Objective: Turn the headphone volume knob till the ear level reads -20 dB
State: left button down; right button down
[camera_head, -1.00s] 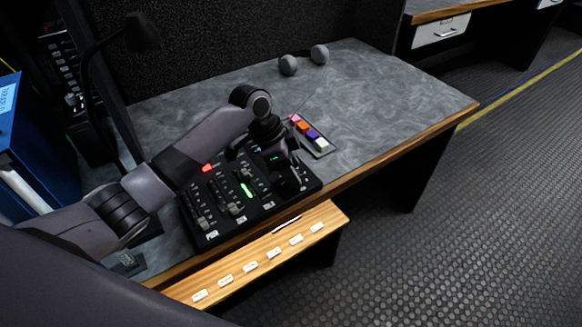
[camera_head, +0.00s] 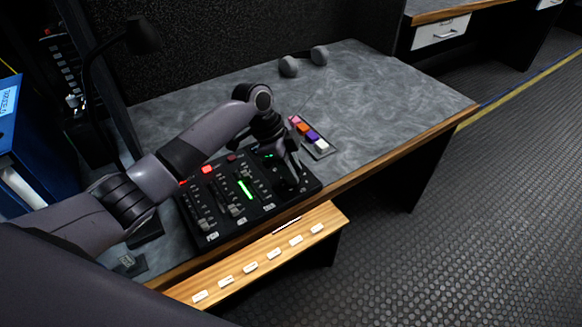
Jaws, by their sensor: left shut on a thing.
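The black mixer panel (camera_head: 212,237) lies on the desk near its front edge, with several faders, red lit buttons and a lit green bar (camera_head: 246,190). My left gripper (camera_head: 288,188) points down at the right end of the panel and is shut on the headphone volume knob, which the gripper itself hides. A small green readout (camera_head: 268,156) shows beside my wrist, too small to read. My right gripper is out of view.
A strip of coloured buttons (camera_head: 309,133) lies just right of my wrist. Grey headphones (camera_head: 289,66) rest at the back of the desk (camera_head: 390,105). A wooden ledge (camera_head: 262,262) with several white labels runs in front. A black lamp (camera_head: 142,35) stands at the left.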

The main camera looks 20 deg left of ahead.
pick_arm(q)
jog(key=m+g+b, duration=0.1)
jog(key=m, duration=0.2)
jog(key=shift+w+f+m, duration=0.1)
jog(key=shift+w+m, duration=0.05)
jog(key=shift+m, duration=0.25)
jog(key=shift+d+m+g+b, duration=0.1)
jog(key=shift+m+g+b, duration=0.6)
jog(key=shift+m+b, duration=0.4)
jog(key=shift+w+m+b, duration=0.1)
jog(key=shift+m+b, duration=0.25)
jog(key=shift+m, duration=0.45)
jog(key=shift+m+g+y+b, duration=0.4)
jog(key=shift+m, duration=0.2)
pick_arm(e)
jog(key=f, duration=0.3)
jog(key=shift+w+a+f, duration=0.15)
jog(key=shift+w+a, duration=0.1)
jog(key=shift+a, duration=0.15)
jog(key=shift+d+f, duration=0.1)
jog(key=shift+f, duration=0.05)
pick_arm(q)
jog(key=c, duration=0.9)
grip_release()
jog(key=shift+c, duration=0.2)
jog(key=shift+r, duration=0.2)
